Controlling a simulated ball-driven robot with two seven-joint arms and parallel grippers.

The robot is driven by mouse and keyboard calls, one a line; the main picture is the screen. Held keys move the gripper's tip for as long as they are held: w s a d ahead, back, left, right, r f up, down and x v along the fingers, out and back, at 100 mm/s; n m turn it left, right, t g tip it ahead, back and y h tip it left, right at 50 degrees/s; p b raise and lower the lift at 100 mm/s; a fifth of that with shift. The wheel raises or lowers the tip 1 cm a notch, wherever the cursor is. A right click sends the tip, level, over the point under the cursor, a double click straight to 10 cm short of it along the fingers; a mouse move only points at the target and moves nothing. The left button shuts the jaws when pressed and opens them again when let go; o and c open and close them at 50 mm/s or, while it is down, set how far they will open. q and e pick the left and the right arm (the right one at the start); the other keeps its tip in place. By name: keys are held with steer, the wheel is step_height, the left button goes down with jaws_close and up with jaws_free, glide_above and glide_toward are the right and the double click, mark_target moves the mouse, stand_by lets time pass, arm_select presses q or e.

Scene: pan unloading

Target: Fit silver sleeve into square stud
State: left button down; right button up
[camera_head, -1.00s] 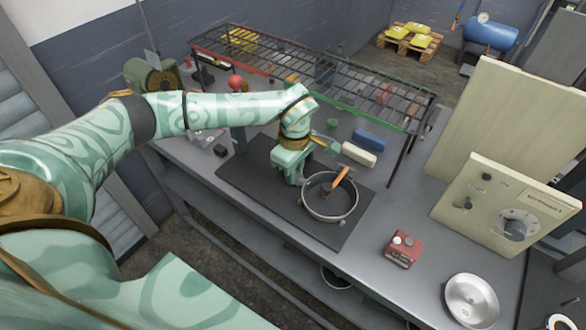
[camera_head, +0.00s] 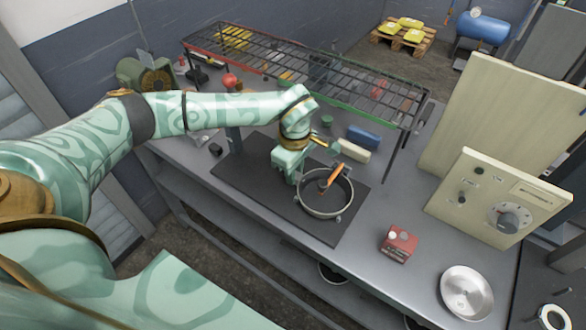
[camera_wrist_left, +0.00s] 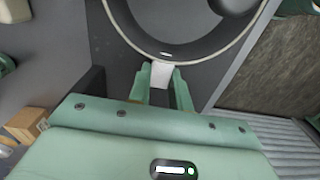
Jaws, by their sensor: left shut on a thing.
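I make out no silver sleeve or square stud for certain. A round dark pan with a pale rim (camera_head: 328,215) stands on the black mat (camera_head: 245,183), with an orange-handled tool (camera_head: 333,176) in it. My left gripper (camera_head: 296,179) is low at the pan's left side. In the left wrist view, the left gripper (camera_wrist_left: 161,86) is shut on a small pale tab (camera_wrist_left: 161,73) at the rim of the pan (camera_wrist_left: 190,46). The tab looks like a pan lug, but the fingers partly hide it. My right gripper is not in view.
A wire rack (camera_head: 300,75) stands over the back of the bench. A blue block (camera_head: 362,137) and a cream block (camera_head: 349,151) lie behind the pan.

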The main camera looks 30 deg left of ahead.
arm_select(q)
steer(key=c, duration=1.2)
jaws_free()
step_height(320, 180, up, 16)
steer(key=p, duration=0.2)
steer(key=shift+r, duration=0.15)
steer(key=shift+d, duration=0.1)
